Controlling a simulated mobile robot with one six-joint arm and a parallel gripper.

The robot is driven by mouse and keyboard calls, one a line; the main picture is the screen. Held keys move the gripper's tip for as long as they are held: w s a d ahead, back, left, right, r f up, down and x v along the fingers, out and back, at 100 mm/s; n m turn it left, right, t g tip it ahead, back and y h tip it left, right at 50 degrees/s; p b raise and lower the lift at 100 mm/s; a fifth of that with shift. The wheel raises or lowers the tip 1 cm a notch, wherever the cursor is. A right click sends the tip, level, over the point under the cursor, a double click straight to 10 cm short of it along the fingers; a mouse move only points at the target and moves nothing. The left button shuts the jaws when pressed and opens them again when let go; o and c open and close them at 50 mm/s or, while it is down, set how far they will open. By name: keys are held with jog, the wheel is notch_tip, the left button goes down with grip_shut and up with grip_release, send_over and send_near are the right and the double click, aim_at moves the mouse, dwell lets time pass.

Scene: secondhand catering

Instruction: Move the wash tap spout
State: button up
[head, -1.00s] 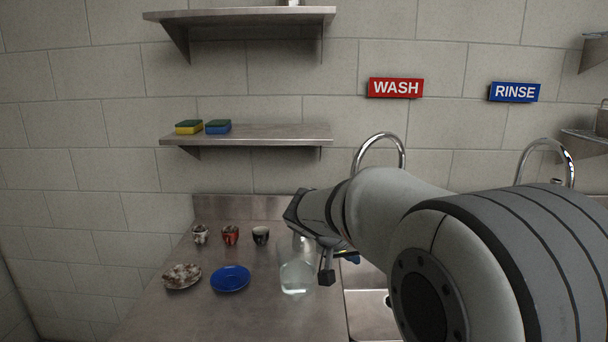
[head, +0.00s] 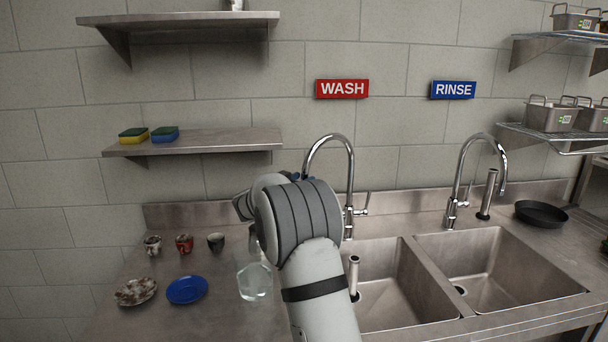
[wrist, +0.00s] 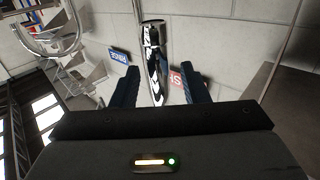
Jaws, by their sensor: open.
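The wash tap spout (head: 347,150) is a chrome arch in the head view, under the red WASH sign (head: 342,89). Its free left end goes down behind my arm. My gripper is mostly hidden behind my arm there. In the wrist view my gripper (wrist: 157,75) is open, with two dark blue fingers. A shiny chrome spout end (wrist: 153,45) shows between the fingers, with a gap on both sides; it looks like the wash tap spout. I cannot tell how deep it sits between them.
The rinse tap (head: 478,150) and a two-basin sink (head: 500,270) are to the right. A clear container (head: 254,282), a blue saucer (head: 187,290), a stained saucer (head: 136,291) and cups (head: 184,244) stand left. A shelf (head: 200,143) with sponges is above them.

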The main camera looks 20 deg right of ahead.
jog(key=shift+x, duration=1.05)
jog(key=shift+c, duration=0.2)
grip_shut()
jog(key=shift+a, duration=0.25)
jog(key=shift+d, duration=0.2)
jog(key=shift+f+b, duration=0.1)
jog(key=shift+b, duration=0.2)
